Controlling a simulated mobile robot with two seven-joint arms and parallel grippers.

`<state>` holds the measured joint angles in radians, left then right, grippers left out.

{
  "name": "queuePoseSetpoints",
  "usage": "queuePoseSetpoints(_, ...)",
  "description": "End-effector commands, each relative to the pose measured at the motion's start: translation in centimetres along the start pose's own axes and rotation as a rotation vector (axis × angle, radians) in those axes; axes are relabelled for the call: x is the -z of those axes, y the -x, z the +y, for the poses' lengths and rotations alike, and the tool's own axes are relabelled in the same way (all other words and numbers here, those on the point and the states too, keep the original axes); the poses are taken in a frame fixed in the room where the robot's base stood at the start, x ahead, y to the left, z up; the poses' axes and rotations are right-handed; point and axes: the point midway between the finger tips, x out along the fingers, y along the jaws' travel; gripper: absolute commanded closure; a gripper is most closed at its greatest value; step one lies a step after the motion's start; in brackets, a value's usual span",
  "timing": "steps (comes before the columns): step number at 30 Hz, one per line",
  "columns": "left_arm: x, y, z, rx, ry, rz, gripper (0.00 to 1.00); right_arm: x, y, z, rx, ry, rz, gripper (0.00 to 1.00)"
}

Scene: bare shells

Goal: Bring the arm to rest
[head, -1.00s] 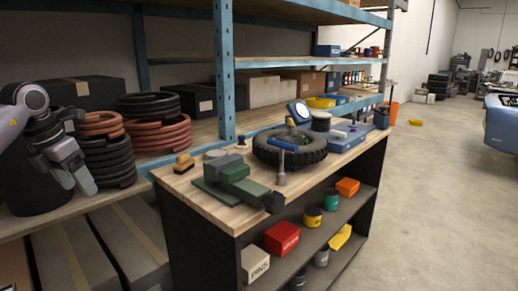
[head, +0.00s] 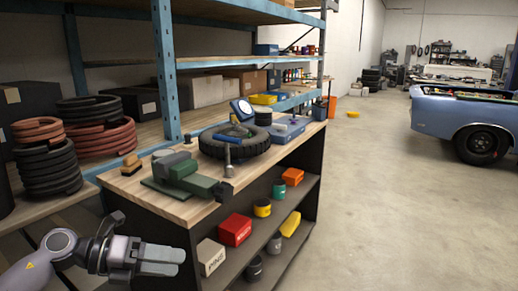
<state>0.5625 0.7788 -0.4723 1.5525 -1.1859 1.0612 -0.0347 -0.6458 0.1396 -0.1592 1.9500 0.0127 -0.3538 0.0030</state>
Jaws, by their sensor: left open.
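My left gripper (head: 160,262) is at the lower left of the head view, in front of the workbench's left end and below its top. Its fingers point right. It is open, and nothing shows between its fingers. My left arm (head: 62,254) comes in from the lower left corner. My right gripper is not in view.
The wooden workbench (head: 190,211) carries a green vise (head: 188,180) and a tyre (head: 243,149). Boxes and tins, including a red box (head: 236,230), sit on its shelf. Blue-framed racking stands behind. Open floor (head: 390,200) lies right, before a blue car (head: 455,120).

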Motion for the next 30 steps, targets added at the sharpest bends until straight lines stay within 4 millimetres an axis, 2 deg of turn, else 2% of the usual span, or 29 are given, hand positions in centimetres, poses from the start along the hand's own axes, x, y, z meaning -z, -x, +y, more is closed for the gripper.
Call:
queuePoseSetpoints(1,1.2,-1.7,-0.5,0.09,0.082,-0.046,0.28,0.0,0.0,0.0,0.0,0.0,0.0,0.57)
queuePoseSetpoints(3,2.1,-3.2,-1.1,0.199,0.199,-0.127,0.28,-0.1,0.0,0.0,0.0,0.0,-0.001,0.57)
queuePoseSetpoints(8,3.8,-4.9,-1.1,0.396,0.521,-0.329,0.28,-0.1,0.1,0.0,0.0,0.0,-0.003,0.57)
queuePoseSetpoints(11,5.1,-5.0,0.3,0.479,0.752,-0.465,0.28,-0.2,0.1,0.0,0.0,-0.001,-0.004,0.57)
queuePoseSetpoints(14,6.9,-4.8,2.5,0.531,1.0,-0.603,0.28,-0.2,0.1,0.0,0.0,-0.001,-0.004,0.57)
queuePoseSetpoints(17,9.6,-4.5,5.4,0.55,1.261,-0.743,0.28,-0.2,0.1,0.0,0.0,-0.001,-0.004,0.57)
queuePoseSetpoints(20,13.5,-4.0,8.6,0.536,1.532,-0.879,0.28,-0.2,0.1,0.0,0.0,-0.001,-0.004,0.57)
queuePoseSetpoints(24,20.3,-3.5,12.2,0.472,1.895,-1.046,0.28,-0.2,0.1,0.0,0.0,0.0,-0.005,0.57)
queuePoseSetpoints(27,24.8,-3.3,13.7,0.415,2.1,-1.131,0.28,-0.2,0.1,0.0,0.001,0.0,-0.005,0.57)
queuePoseSetpoints(30,28.2,-3.1,14.3,0.364,2.241,-1.184,0.28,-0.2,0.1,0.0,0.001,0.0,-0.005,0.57)
